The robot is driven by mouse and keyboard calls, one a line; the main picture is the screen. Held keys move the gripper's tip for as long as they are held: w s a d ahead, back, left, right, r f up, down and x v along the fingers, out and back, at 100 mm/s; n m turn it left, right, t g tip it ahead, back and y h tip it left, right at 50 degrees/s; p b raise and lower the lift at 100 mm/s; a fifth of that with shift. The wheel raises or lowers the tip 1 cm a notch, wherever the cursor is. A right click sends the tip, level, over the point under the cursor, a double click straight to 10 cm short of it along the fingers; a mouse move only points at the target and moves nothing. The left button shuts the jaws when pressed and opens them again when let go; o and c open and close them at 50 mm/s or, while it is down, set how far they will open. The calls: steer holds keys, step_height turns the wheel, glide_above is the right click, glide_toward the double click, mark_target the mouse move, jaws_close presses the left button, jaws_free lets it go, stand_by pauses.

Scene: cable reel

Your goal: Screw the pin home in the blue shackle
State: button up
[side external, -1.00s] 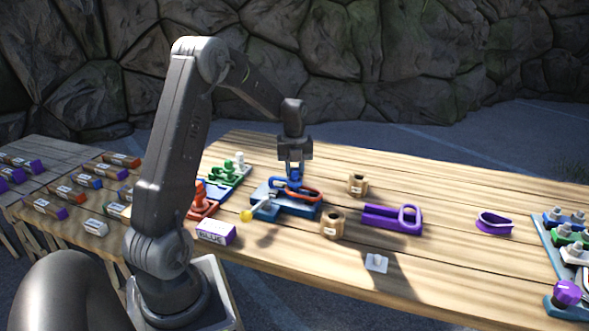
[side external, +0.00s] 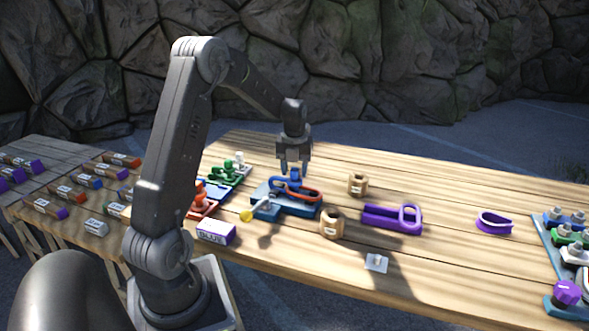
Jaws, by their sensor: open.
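The blue shackle (side external: 295,186) sits on a blue base block (side external: 300,208) near the middle of the table, with an orange-red loop (side external: 313,193) at it. A blue pin head (side external: 295,175) shows at the top of the shackle; how deep the pin sits cannot be told. My gripper (side external: 295,171) is open, with its fingers pointing down just above the shackle. Whether the fingertips touch the pin head cannot be told at this size.
Red (side external: 203,200) and green (side external: 228,172) fittings stand left of the block. Two tan cylinders (side external: 332,224) and a purple fitting (side external: 393,217) stand to the right. The table's right middle is mostly clear.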

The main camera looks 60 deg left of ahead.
steer(key=shift+r, duration=2.25)
